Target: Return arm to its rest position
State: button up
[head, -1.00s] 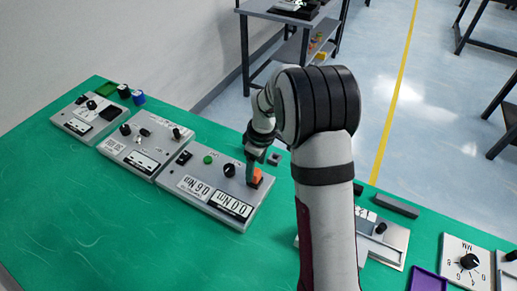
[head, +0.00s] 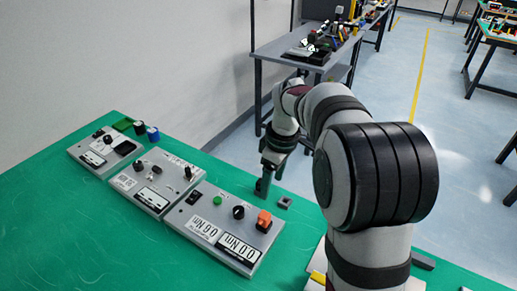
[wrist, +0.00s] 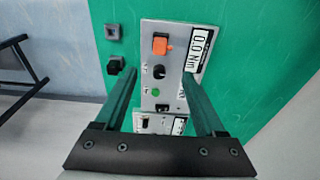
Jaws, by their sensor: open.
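My gripper (head: 263,188) is above the green table near the far edge of the nearest grey control panel (head: 228,228). In the wrist view my gripper (wrist: 160,85) shows two spread fingers with nothing held between them. The panel also shows below them in the wrist view (wrist: 176,78). It bears an orange switch (head: 264,219), black knobs, a green button (head: 217,200) and a display reading 0.0 Nm. The orange switch is apart from the fingers.
Two more grey panels (head: 152,182) stand in a row to the left on the green table (head: 100,240). A small dark square block (head: 285,202) lies by the table's far edge. A cluttered workbench (head: 290,45) stands beyond. The table's front left is clear.

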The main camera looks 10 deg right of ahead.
jog(key=s+a+m, duration=0.2)
jog(key=s+m, duration=0.3)
jog(key=s, duration=0.5)
jog(key=s+a+m, duration=0.3)
jog(key=s+m, duration=0.1)
jog(key=s, duration=0.5)
jog(key=s+a+m+g, duration=0.1)
jog(key=s+m, duration=0.4)
jog(key=s, duration=0.5)
jog(key=shift+s+a+r+m+y, duration=0.3)
jog(key=shift+s+a+y, duration=0.1)
jog(key=shift+a, duration=0.45)
